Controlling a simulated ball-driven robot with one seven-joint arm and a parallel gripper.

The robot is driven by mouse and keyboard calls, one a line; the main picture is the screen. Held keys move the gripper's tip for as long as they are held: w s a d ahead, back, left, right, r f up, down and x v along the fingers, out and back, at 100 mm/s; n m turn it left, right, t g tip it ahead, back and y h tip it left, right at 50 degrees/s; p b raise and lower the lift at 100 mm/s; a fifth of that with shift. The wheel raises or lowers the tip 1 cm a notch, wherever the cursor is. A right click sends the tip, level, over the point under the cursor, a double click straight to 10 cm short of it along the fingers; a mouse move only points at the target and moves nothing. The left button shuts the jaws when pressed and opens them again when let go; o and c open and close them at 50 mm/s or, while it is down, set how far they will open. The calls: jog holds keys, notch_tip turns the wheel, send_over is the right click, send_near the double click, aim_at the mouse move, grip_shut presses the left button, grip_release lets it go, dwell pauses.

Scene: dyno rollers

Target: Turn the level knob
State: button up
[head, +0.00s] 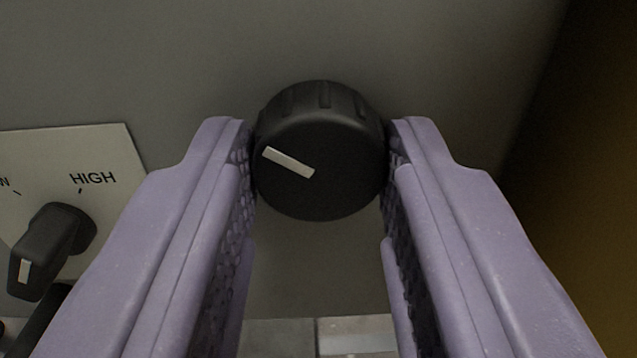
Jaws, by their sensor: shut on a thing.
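A round black knob (325,190) with a ribbed rim is in the upper middle of the head view, on a grey panel. Its white pointer line slants from upper left to lower right, on the left half of its face. My gripper (320,155) has its two purple fingers on the left and right sides of the knob, shut on it. No label is visible around this knob; the fingers hide part of the panel near it.
At the left, a pale plate (110,150) marked HIGH carries a black lever-shaped switch (45,250) with a white mark, beside my left finger. A brown surface (590,170) lies at the right. Light tiles (355,340) show below.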

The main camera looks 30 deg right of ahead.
jog(key=shift+f+n+b, duration=0.1)
jog(key=shift+n+b, duration=0.8)
jog(key=shift+n, duration=1)
jog(key=o, duration=1)
jog(key=p+v, duration=0.2)
jog(key=v, duration=0.6)
jog(key=shift+p, duration=0.3)
jog(key=shift+f, duration=0.15)
